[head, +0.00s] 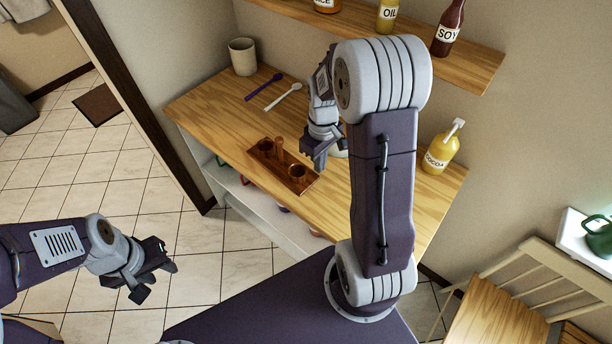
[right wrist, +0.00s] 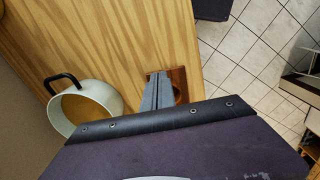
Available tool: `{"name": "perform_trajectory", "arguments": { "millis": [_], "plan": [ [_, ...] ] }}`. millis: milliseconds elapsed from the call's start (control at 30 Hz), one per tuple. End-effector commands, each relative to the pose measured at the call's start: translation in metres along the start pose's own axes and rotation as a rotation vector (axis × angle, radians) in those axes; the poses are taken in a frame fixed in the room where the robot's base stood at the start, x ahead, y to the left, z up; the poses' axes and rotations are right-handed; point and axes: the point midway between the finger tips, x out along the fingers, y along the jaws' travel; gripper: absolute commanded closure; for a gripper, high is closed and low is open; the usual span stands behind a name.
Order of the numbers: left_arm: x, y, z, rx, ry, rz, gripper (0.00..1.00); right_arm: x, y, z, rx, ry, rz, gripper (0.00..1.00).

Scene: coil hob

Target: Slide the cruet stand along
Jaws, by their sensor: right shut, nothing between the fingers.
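The cruet stand (head: 267,169) is a long reddish-brown wooden block with an upright peg and round cup-like holders. It lies on the wooden counter near its front edge in the head view. My right gripper (head: 316,160) is shut and empty beside the stand's right end. In the right wrist view, the shut fingers (right wrist: 157,92) partly cover the stand (right wrist: 180,78), whose visible end shows a round holder. I cannot tell whether they touch it. My left gripper (head: 155,272) is open and empty, low over the tiled floor, far from the stand.
A white pot (right wrist: 118,102) with a black handle stands on the counter near my right gripper. A purple spoon (head: 264,87), a white spoon (head: 283,96), a beige cup (head: 242,57) and a yellow cocoa bottle (head: 440,153) are also there. The counter left of the stand looks clear.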

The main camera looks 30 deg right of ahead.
Motion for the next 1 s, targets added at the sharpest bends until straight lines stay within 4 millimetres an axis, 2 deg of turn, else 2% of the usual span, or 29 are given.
{"name": "perform_trajectory", "arguments": {
  "millis": [167,500,700,1000],
  "plan": [
    [0.0,0.0,0.0,0.0,0.0,0.0,0.64,0.025,-0.001,0.001,0.0,-0.006,-0.004,1.0],
    [-0.002,0.0,0.0,0.0,-0.001,0.0,0.64,0.099,-0.002,0.002,-0.001,-0.006,-0.004,1.0],
    [-0.014,0.0,-0.001,0.0,0.0,0.0,0.64,0.097,-0.001,-0.029,-0.002,0.0,0.0,1.0],
    [-0.016,0.0,-0.001,0.0,0.0,0.0,0.64,0.099,-0.001,-0.04,-0.001,0.0,0.0,1.0]
  ]
}}
